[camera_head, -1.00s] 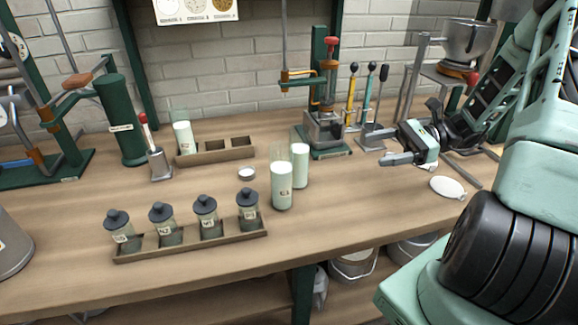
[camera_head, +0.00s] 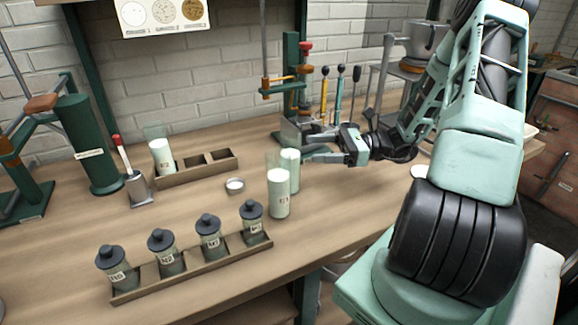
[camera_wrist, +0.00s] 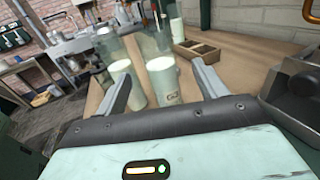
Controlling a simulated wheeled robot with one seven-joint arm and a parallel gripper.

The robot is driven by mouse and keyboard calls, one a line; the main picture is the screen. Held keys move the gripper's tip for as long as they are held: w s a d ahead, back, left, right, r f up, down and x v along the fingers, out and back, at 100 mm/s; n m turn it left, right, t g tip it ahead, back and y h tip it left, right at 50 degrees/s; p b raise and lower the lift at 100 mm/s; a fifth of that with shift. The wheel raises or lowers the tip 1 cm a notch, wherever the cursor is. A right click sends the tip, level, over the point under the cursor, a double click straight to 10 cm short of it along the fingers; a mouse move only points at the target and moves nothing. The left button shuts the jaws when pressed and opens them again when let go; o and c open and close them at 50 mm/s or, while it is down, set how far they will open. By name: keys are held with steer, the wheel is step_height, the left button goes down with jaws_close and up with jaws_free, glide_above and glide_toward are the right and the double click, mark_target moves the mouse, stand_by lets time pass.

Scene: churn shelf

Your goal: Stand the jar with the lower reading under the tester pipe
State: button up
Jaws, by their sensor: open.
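Two glass jars of white liquid stand on the bench, the front jar (camera_head: 279,197) and the rear jar (camera_head: 291,165), close together. A third white jar (camera_head: 162,159) stands in the left slot of a small wooden rack (camera_head: 206,174). Labels are too small to read surely. My gripper (camera_head: 316,147) is open and empty, beside the rear jar on its right. In the wrist view, one labelled jar (camera_wrist: 162,88) shows ahead between the fingers, and another jar (camera_wrist: 132,88) lies left of it. The tester stand (camera_head: 291,90), green with a red knob, stands behind them.
Several dark-lidded jars (camera_head: 209,237) stand in a front tray (camera_head: 190,272). A small white dish (camera_head: 235,186) lies left of the white jars. Coloured levers (camera_head: 338,95) stand behind my gripper.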

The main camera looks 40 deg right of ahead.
steer(key=p+x, duration=0.1)
steer(key=x, duration=0.8)
steer(key=shift+a, duration=0.25)
steer(key=c, duration=1.4)
jaws_close()
steer(key=shift+r, duration=0.1)
